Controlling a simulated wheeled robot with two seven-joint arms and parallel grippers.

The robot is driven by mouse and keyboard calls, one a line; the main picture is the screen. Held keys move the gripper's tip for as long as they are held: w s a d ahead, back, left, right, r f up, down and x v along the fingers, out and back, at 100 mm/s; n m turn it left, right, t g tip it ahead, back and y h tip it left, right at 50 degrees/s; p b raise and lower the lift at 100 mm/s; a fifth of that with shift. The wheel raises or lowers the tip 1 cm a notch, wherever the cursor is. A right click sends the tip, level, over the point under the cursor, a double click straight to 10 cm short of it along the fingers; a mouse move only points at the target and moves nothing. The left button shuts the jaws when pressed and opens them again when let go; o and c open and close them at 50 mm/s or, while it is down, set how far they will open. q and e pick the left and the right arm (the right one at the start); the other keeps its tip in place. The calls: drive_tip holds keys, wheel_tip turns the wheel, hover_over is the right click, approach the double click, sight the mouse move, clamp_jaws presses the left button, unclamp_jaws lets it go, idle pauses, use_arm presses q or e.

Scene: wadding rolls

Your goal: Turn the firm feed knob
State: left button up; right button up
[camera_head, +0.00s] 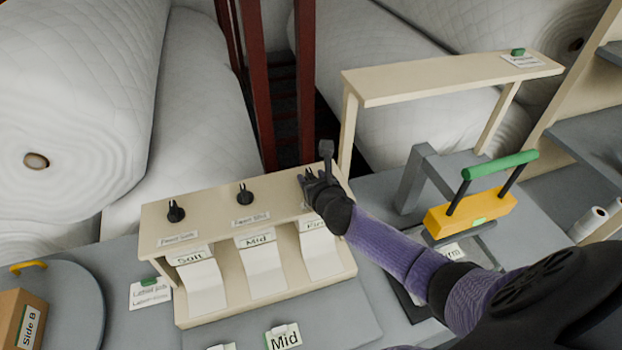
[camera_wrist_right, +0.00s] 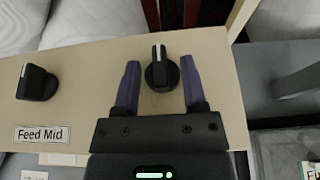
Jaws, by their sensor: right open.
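The firm feed knob (camera_wrist_right: 158,74) is a black knob with a pale pointer line that points up in the right wrist view. It sits on the beige top of the dispenser (camera_head: 160,222). My right gripper (camera_wrist_right: 160,64) is open, with one purple finger on each side of the knob and a visible gap to each. In the head view my right gripper (camera_head: 318,180) is over the right end of the dispenser and hides most of that knob and its label. My left gripper is not in view.
The Feed Mid knob (camera_head: 245,195) and the Feed Soft knob (camera_head: 176,212) stand to the left on the same top. A beige raised shelf (camera_head: 450,78) rises behind on the right. A yellow block with a green handle (camera_head: 470,213) stands right of my arm.

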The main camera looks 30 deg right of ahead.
drive_tip(key=shift+w+d+f, duration=0.1)
drive_tip(key=shift+w, duration=0.2)
clamp_jaws()
